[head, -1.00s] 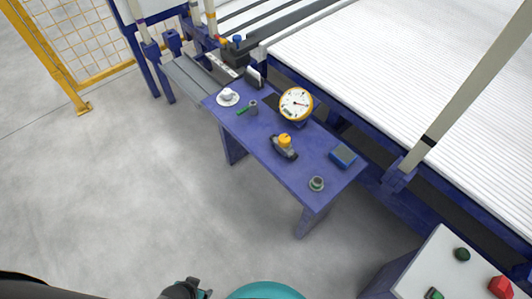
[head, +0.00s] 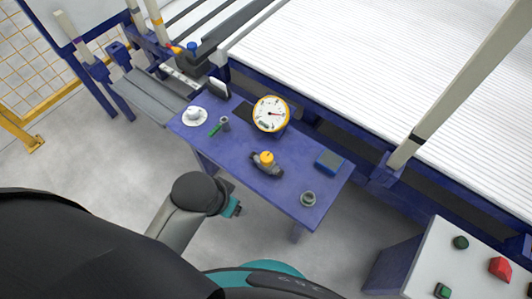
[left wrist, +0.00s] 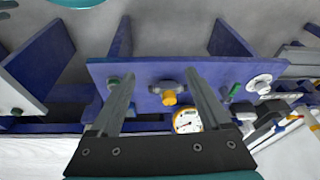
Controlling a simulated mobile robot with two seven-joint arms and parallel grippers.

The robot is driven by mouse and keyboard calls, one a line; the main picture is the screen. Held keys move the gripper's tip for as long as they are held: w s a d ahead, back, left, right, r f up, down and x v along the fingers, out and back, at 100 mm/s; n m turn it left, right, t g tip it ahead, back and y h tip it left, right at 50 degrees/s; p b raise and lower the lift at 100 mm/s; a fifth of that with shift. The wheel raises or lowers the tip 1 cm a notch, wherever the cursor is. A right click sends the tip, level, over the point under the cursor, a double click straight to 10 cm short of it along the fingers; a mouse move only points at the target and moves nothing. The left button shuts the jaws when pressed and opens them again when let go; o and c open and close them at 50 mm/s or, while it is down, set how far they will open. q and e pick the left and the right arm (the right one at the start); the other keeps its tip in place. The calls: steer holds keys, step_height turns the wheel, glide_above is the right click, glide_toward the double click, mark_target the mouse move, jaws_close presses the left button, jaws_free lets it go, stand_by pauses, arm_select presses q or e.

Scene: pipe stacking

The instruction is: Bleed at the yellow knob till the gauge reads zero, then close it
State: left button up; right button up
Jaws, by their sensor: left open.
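The yellow knob (head: 267,158) sits on a dark valve body (head: 266,170) on the blue bench. It also shows in the left wrist view (left wrist: 169,98), between my fingers in the picture, with the bench beyond them. The round gauge (head: 271,114) has a white face and yellow rim and stands behind the knob. Its needle points right in the head view; the reading is too small to tell. My left gripper (left wrist: 160,76) is open and empty, apart from the knob. In the head view it is near the bench's front edge, mostly hidden by its wrist. My right gripper is not in view.
A control box (head: 440,250) with buttons stands at right.

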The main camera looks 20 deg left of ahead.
arm_select(q)
steer(key=w+d+r+m+h, duration=0.1)
steer(key=w+d+r+m, duration=0.2)
steer(key=d+r+m, duration=0.1)
steer(key=m+g+y+b, duration=0.1)
steer(key=m+g+b, duration=0.2)
steer(key=m, duration=1.5)
glide_above(266, 157)
step_height(266, 157, down, 5)
steer(key=shift+d+f, duration=0.1)
steer(key=shift+f, duration=0.5)
step_height(266, 157, down, 2)
steer(key=shift+f+b, duration=0.1)
steer(key=shift+b, duration=0.4)
steer(key=shift+f+b, duration=0.7)
steer(key=shift+f, duration=0.6)
steer(key=shift+f+b, duration=0.5)
steer(key=shift+f, duration=0.4)
steer(key=shift+f+b, duration=0.45)
steer(key=shift+f, duration=0.45)
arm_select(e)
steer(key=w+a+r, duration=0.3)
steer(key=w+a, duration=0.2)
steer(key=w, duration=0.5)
